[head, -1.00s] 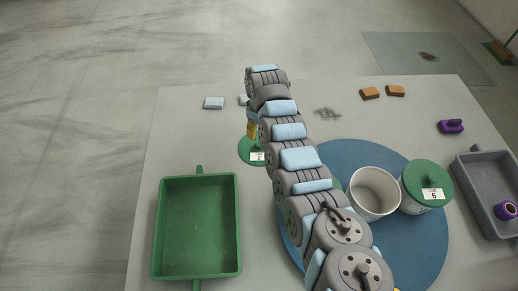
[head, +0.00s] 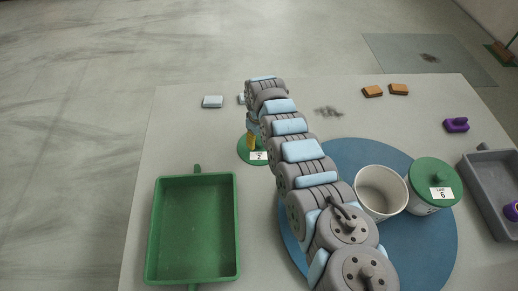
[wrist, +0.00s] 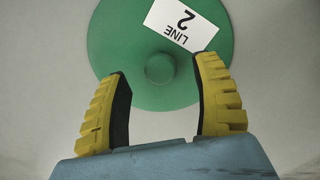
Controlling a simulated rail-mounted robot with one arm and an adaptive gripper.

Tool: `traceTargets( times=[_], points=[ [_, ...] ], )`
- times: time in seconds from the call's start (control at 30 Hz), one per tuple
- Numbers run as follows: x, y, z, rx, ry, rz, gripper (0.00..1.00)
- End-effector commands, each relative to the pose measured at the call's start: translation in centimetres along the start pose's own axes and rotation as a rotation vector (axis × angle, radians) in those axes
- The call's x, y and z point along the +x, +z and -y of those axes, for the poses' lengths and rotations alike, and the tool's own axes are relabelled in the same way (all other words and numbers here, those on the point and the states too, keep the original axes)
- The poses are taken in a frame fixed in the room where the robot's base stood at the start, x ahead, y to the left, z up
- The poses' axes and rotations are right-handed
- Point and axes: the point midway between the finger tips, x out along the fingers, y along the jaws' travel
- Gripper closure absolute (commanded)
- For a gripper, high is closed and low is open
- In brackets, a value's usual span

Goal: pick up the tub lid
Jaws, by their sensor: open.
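The green tub lid (head: 246,156) lies flat on the table, left of the blue round mat, partly hidden by my arm. In the wrist view the lid (wrist: 115,60) is a green disc with a round knob and a white label reading "LINE 2". My gripper (wrist: 164,82) is open, its two yellow fingers on either side of the knob as seen from above. I cannot tell how far above the lid the fingertips are. In the head view one yellow finger shows just over the lid. An open white tub (head: 381,194) stands on the mat.
A second tub with a green lid (head: 433,180) labelled "LINE 6" stands right of the open tub. A green tray (head: 194,229) is at the left, a grey tray (head: 492,185) at the right. Brown blocks (head: 373,91) and a purple item (head: 456,125) lie farther back.

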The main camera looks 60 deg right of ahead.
Motion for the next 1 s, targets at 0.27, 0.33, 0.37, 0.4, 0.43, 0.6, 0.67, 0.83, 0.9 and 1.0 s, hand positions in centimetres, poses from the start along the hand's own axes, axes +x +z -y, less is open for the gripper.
traceTargets(
  times=[0.27, 0.33, 0.37, 0.4, 0.43, 0.6, 0.67, 0.83, 0.9, 1.0],
  points=[
    [2.0, 0.0, 0.03, 0.0, 0.0, 0.0, 0.35],
    [1.94, 0.01, 0.03, 0.001, 0.0, 0.0, 0.35],
    [1.94, 0.01, 0.03, 0.001, 0.0, 0.0, 0.35],
    [1.94, 0.01, 0.04, 0.001, 0.0, 0.0, 0.35],
    [1.94, 0.02, 0.03, 0.001, 0.0, 0.0, 0.41],
    [1.95, 0.04, 0.03, 0.001, -0.001, 0.0, 0.89],
    [1.95, 0.03, 0.02, 0.001, 0.0, 0.0, 1.0],
    [1.97, 0.04, 0.03, 0.001, -0.001, 0.0, 1.0],
    [1.97, 0.04, 0.03, 0.001, -0.001, 0.0, 1.0],
    [1.94, 0.05, 0.03, 0.001, -0.001, 0.0, 1.0]
  ],
)
